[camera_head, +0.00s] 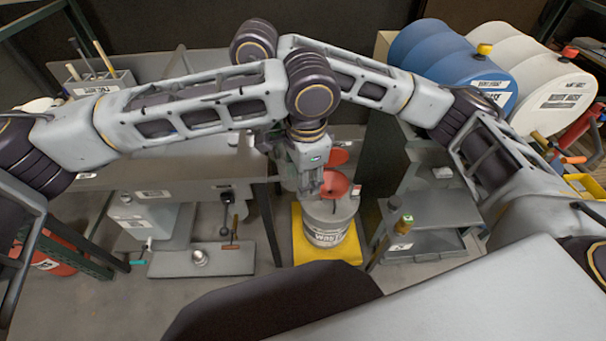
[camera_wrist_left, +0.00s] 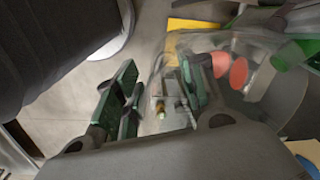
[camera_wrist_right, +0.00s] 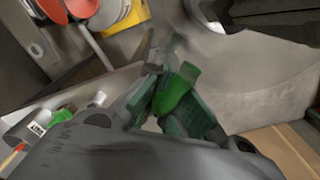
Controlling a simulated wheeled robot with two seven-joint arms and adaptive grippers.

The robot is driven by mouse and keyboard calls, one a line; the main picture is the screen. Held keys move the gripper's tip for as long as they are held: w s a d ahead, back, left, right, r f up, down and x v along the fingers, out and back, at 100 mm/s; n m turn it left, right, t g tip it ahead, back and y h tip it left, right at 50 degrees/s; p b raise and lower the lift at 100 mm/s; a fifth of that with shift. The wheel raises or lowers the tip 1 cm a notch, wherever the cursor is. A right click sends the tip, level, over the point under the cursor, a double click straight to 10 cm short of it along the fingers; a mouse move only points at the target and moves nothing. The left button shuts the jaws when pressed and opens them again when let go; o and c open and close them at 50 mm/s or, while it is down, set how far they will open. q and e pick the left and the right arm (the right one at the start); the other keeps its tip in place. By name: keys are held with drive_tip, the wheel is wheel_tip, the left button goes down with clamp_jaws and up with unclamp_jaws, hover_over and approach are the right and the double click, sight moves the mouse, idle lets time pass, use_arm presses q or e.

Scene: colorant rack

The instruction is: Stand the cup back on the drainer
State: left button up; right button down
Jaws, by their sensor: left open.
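My left gripper (camera_head: 311,190) points down in the middle of the head view, beside a red funnel (camera_head: 336,184) over a white labelled bucket (camera_head: 326,225). In the left wrist view its green-padded fingers (camera_wrist_left: 158,88) stand apart with nothing clearly held. In the right wrist view my right gripper (camera_wrist_right: 178,108) shows dark green fingers around or in front of a bright green piece (camera_wrist_right: 176,92); blur hides whether it is held. A small shiny round piece (camera_head: 200,257) sits low at the left; I cannot tell cup or drainer for certain.
The bucket stands on a yellow mat (camera_head: 298,245). A grey plate (camera_head: 240,262) with an upright stick lies left of it. A grey shelf unit (camera_head: 440,248) is at the right. Blue (camera_head: 430,50) and white (camera_head: 510,50) drums lie behind. My arms cross close together above the bench.

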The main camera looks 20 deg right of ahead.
use_arm(q)
clamp_jaws()
use_arm(e)
drive_tip(key=c, duration=1.8)
unclamp_jaws()
drive_tip(key=shift+c, duration=0.2)
use_arm(q)
drive_tip(key=shift+f, duration=0.25)
use_arm(e)
drive_tip(key=shift+o, duration=1.4)
wheel_tip(320, 180, up, 10)
drive_tip(key=shift+f, duration=0.2)
use_arm(q)
drive_tip(key=shift+r, duration=0.2)
use_arm(e)
drive_tip(key=shift+r, duration=1.2)
